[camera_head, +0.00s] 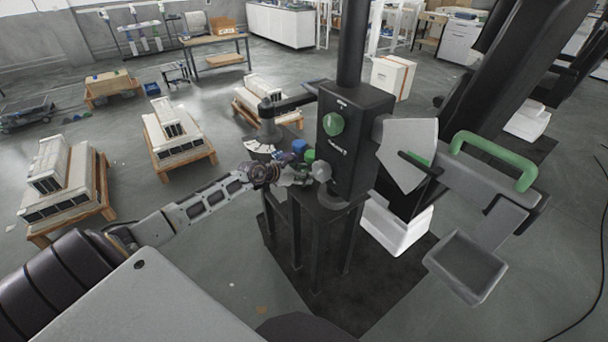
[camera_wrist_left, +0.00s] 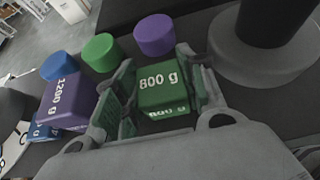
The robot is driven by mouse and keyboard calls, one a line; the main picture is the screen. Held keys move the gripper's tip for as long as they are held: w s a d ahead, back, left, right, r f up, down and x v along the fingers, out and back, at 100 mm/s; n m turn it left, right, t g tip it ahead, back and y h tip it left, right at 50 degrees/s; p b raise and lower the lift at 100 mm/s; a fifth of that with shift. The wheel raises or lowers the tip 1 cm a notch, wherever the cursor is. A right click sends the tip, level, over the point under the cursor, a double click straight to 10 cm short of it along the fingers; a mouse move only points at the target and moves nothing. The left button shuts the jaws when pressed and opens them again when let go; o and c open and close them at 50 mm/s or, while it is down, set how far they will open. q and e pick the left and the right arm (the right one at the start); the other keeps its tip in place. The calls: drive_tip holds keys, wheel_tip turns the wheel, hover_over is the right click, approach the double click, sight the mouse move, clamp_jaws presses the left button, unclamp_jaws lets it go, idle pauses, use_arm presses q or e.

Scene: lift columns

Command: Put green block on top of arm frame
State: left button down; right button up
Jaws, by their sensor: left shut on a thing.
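The green block (camera_wrist_left: 165,92), marked 800 g, sits between the fingers of my left gripper (camera_wrist_left: 160,100) in the left wrist view. The gripper is shut on it. In the head view my left gripper (camera_head: 300,176) is low over the black stand, beside a black box-shaped carriage (camera_head: 350,140) on a vertical column. The block cannot be made out clearly there. A grey structure with a green handle (camera_head: 495,160) and a grey tray (camera_head: 465,265) is at the right; I cannot tell which part is the arm frame. My right gripper is not in view.
In the left wrist view, a purple 1200 g block (camera_wrist_left: 65,102), a blue block (camera_wrist_left: 42,130), and blue (camera_wrist_left: 57,67), green (camera_wrist_left: 101,52) and purple (camera_wrist_left: 155,35) cylinders stand close by. A round grey column base (camera_wrist_left: 262,50) is at the right.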

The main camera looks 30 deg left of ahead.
use_arm(q)
drive_tip(key=c, duration=0.9)
unclamp_jaws()
drive_tip(key=shift+o, duration=0.2)
drive_tip(key=shift+f, duration=0.1)
drive_tip(key=shift+s, duration=0.15)
drive_tip(key=shift+v, duration=2.3)
drive_tip(key=v, duration=0.7)
drive_tip(key=shift+s, duration=0.1)
